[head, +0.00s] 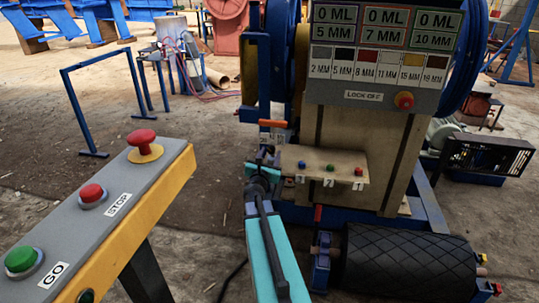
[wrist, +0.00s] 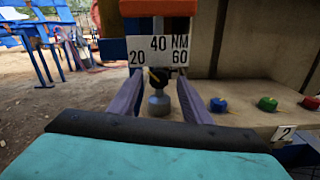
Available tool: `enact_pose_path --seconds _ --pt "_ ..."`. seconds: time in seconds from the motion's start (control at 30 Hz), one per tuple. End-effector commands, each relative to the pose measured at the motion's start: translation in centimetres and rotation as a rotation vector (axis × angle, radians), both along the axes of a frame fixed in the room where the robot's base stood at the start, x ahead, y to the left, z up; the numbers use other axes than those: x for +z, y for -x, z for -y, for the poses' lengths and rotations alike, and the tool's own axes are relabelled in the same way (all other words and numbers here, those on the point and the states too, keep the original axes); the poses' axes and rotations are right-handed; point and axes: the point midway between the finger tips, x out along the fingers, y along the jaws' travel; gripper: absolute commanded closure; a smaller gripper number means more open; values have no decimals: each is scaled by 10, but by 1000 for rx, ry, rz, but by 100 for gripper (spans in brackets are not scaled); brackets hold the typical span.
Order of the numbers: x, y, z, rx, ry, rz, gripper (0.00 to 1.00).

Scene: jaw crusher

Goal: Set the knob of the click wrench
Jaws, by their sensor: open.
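The click wrench's scale plate (wrist: 157,50) reads 20, 40 and 60 NM in the wrist view, below an orange bar (wrist: 158,8). Under the 40 is a small dark knob with a yellow mark (wrist: 158,77), above a grey post (wrist: 158,103) with a wider foot. My gripper (wrist: 161,88) is open, its two purple fingers to the left and right of the knob and post in the picture. I cannot tell whether the fingertips reach the knob. In the head view my gripper (head: 264,160) is just below the orange bar (head: 273,124), and the knob is too small to make out.
A black roller (head: 405,262) lies at lower right. A GO/STOP console (head: 105,208) is at left.

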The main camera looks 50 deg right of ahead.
Motion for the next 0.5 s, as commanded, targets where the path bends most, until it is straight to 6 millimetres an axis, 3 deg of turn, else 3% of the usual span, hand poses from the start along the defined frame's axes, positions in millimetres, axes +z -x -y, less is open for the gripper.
enact_pose_path --seconds 0.5 --pt "0 -6 12 -1 0 0 56"
